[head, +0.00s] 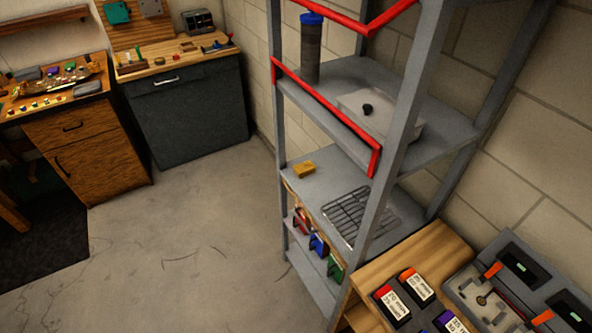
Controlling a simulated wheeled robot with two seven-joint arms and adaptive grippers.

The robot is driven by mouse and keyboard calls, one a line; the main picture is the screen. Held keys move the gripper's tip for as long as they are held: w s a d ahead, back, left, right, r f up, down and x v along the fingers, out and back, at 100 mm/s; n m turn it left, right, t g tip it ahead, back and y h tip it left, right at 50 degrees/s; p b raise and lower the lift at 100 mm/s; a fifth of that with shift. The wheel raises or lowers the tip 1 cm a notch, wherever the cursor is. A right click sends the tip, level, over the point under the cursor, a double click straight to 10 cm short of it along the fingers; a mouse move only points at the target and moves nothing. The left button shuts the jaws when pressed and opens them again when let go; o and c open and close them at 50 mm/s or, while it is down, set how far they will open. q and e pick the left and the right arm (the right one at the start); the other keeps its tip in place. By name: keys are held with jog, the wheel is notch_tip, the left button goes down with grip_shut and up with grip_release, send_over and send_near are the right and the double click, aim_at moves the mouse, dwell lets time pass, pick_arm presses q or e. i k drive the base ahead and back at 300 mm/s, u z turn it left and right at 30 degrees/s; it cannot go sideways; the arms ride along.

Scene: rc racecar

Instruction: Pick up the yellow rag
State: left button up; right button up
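A small yellow-orange block-shaped item (303,169), which may be the folded yellow rag, lies on the middle shelf of the grey metal shelving unit (401,115), near its left front corner. It is too small to tell whether it is cloth. No other yellow rag shows clearly. Neither of my grippers is in the head view.
A wire rack (352,212) lies on the same shelf. A blue-capped cylinder (311,50) and a pale box (385,115) stand above. A wooden bench (425,252) with labelled packs is at the lower right. Workbenches (185,90) stand at the left. The concrete floor (185,235) between is clear.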

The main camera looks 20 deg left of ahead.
aim_at(302, 169)
jog(key=u, duration=1.7)
jog(key=i, duration=3.4)
jog(key=z, duration=4.6)
